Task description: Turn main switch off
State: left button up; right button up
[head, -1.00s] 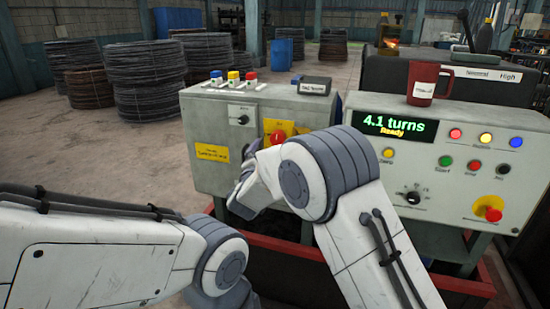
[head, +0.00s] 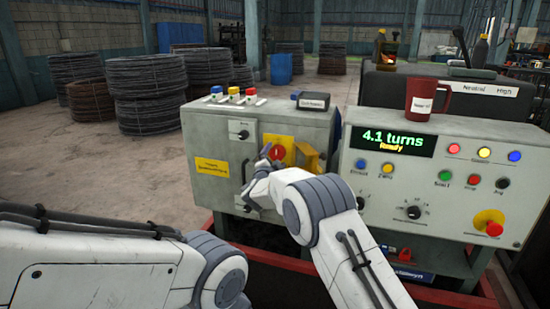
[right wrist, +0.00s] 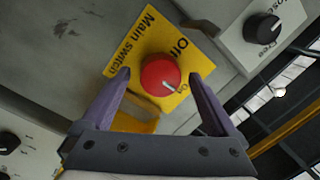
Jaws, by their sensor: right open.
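The main switch is a red round knob (right wrist: 160,75) on a yellow plate (right wrist: 150,35) lettered "Main switch" and "Off". Its white pointer mark aims to the lower right in the right wrist view, away from "Off". In the head view the knob (head: 278,152) is on the front of the left grey cabinet (head: 215,125). My right gripper (right wrist: 159,78) is open, its fingertips on either side of the knob in the picture; I cannot tell if they touch it. In the head view the right gripper (head: 257,163) is just left of the knob. My left gripper is out of view.
A yellow flap (head: 306,156) stands out right of the knob. A selector knob (head: 243,134) is up left on the same cabinet. The right console (head: 350,165) has a display reading "4.1 turns Ready", buttons, and a red mug (head: 428,98) on top.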

jog(key=c, duration=1.4)
jog(key=shift+o, duration=0.2)
jog(key=shift+r+n+p, duration=0.2)
jog(key=shift+n+p, duration=0.5)
jog(key=shift+p, duration=0.2)
jog(key=n+p, duration=0.5)
jog(key=p, duration=0.1)
jog(key=shift+r+n+g, duration=0.1)
jog(key=shift+n+g, duration=0.3)
jog(key=shift+n+p, duration=0.8)
jog(key=shift+p, duration=0.05)
jog(key=n+p, duration=0.2)
jog(key=n, duration=0.2)
jog(key=shift+g+h+p, duration=0.3)
jog(key=shift+h+p, duration=0.05)
jog(key=shift+h, duration=0.05)
jog(key=n+p, duration=0.1)
jog(key=n, duration=0.2)
jog(key=shift+n+h, duration=0.3)
jog(key=shift+n, duration=0.1)
